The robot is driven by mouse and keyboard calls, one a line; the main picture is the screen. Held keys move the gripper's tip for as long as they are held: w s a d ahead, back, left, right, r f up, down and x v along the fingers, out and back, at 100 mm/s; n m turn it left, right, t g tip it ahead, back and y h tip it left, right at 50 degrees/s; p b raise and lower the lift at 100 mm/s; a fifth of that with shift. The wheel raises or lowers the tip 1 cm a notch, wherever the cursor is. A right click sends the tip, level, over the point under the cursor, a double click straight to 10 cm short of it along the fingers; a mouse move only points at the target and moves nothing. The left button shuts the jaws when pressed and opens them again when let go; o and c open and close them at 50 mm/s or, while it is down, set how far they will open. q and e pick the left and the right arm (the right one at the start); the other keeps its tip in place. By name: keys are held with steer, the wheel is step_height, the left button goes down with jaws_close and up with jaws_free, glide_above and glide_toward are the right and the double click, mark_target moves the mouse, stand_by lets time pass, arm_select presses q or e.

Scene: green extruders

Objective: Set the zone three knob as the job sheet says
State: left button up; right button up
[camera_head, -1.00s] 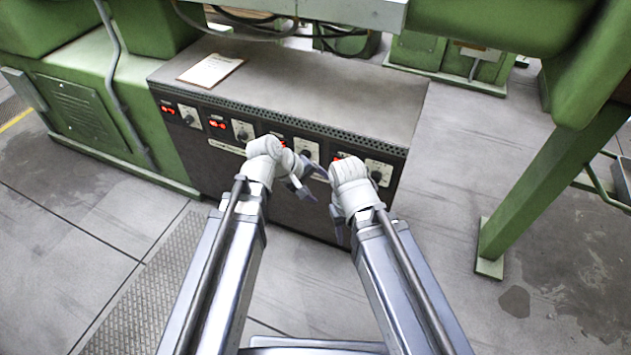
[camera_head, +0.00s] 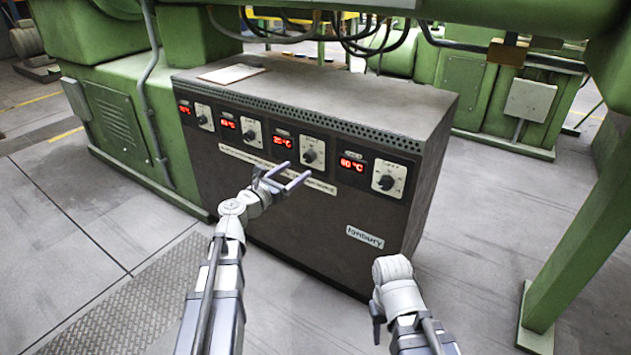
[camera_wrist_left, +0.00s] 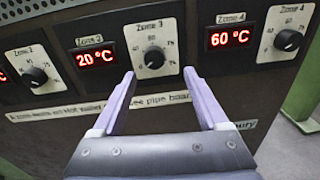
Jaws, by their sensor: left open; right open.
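The zone three knob (camera_head: 311,156) is a black knob on a pale dial plate on the cabinet front. It also shows in the left wrist view (camera_wrist_left: 154,57). Its red display (camera_wrist_left: 98,57) beside it reads 20 °C. My left gripper (camera_head: 298,177) is open and empty, in front of the cabinet and just below this knob in the picture. In the left wrist view its fingers (camera_wrist_left: 160,75) straddle the space below the knob, apart from it. The job sheet (camera_head: 231,73) lies on the cabinet top, its text unreadable. My right gripper (camera_head: 377,320) is low at the cabinet's right, mostly hidden by its wrist.
The zone four knob (camera_head: 388,181) is to the right, with its display (camera_wrist_left: 230,37) reading 60 °C. The zone two knob (camera_wrist_left: 36,76) is to the left. A green machine post (camera_head: 575,225) stands at the right. Floor between it and the cabinet is clear.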

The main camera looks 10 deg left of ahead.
mark_target(307, 159)
arm_select(q)
steer(key=shift+a+f+n, duration=0.15)
steer(key=shift+a+n, duration=0.25)
steer(key=shift+w, duration=0.1)
steer(key=x, duration=0.7)
steer(key=shift+w+d, duration=0.1)
steer(key=shift+w, duration=0.25)
jaws_close()
